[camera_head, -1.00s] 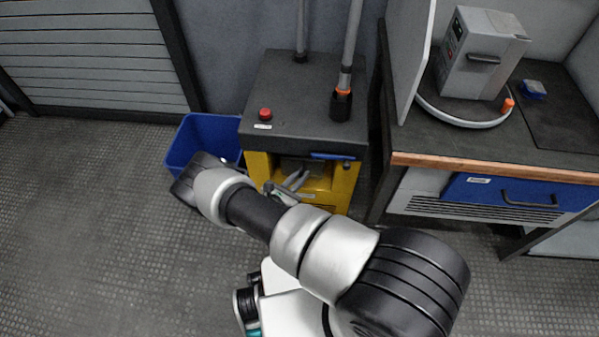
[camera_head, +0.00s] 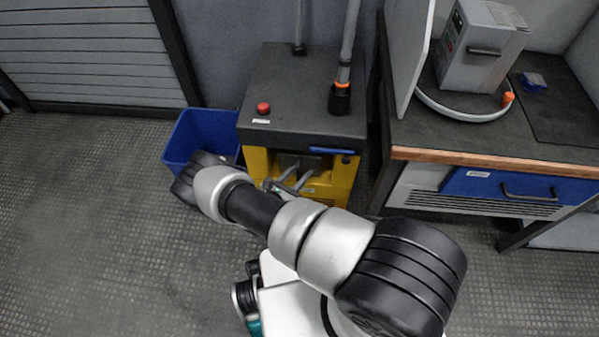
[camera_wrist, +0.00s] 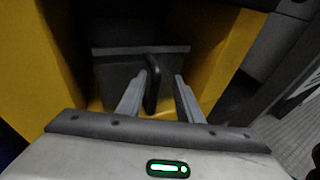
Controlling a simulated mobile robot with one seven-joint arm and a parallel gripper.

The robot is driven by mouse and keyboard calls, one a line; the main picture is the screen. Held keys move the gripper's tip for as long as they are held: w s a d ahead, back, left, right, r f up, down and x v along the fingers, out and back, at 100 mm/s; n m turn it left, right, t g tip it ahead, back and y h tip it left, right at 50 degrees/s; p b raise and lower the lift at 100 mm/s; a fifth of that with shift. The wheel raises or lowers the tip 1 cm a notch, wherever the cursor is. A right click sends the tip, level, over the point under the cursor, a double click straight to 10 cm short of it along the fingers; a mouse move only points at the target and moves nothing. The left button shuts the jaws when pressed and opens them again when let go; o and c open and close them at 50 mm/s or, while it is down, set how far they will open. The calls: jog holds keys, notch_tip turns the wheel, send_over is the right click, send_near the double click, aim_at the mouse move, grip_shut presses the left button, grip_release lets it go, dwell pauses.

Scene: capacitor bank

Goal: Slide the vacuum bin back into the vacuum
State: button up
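The vacuum (camera_head: 300,95) is a cabinet with a black top and yellow body, below the centre of the back wall in the head view. The vacuum bin (camera_wrist: 115,75) is a dark grey box in the yellow opening, with an upright black handle (camera_wrist: 152,85). How deep it sits cannot be told. My gripper (camera_wrist: 161,76) is open at the bin's front, its fingers on either side of the handle. The handle is close to the left finger, with a gap to the right one. In the head view my gripper (camera_head: 295,178) is in front of the opening, and my arm hides part of the front.
A blue open crate (camera_head: 200,135) stands left of the vacuum, close to my arm. A workbench (camera_head: 480,155) with a blue drawer (camera_head: 515,187) is on the right. A red button (camera_head: 263,108) and a hose are on the vacuum's top. The floor at left is clear.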

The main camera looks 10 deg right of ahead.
jog(key=p+v, duration=0.1)
jog(key=v, duration=1.6)
jog(key=shift+a+r, duration=0.1)
jog(key=shift+a, duration=0.05)
